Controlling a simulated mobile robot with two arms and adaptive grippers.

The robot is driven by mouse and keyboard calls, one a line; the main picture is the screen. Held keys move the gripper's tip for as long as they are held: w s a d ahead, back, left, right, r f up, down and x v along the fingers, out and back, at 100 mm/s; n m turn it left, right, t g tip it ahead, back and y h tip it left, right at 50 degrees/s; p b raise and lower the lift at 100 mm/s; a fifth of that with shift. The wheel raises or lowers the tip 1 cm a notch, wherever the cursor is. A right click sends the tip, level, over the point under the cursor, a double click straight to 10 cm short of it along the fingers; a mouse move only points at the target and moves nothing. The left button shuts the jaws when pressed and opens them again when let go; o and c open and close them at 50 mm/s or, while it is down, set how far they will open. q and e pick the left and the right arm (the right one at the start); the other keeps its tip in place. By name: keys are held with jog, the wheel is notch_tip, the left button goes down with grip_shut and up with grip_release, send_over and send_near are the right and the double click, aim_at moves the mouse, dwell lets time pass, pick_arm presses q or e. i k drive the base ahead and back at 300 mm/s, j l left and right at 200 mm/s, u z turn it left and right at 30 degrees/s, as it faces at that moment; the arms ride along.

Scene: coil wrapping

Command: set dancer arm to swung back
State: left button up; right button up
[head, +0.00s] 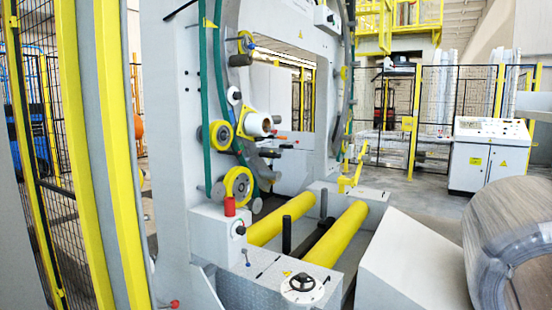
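The wrapping machine's grey upright ring frame (180,160) stands left of centre in the head view. Its ring carries two yellow-rimmed wheels, an upper one (220,134) and a lower one (238,184), with a white roll (259,124) beside the upper wheel. Small dark arms and rollers (268,153) show around them; I cannot tell for certain which is the dancer arm or how it is swung. A small red-tipped lever (283,137) sticks out to the right of the roll. Neither of my grippers is in view.
Two yellow rollers, one rear (283,219) and one front (337,234), lie in the machine's bed. A white handwheel (302,284) and a red cylinder (229,206) are nearby. A large coil (508,235) stands at right, a control console (487,155) behind. Yellow-posted fencing (75,150) borders the left.

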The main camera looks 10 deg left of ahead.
aim_at(262, 154)
jog(key=i+l+u, duration=0.4)
jog(key=i+l, duration=1.5)
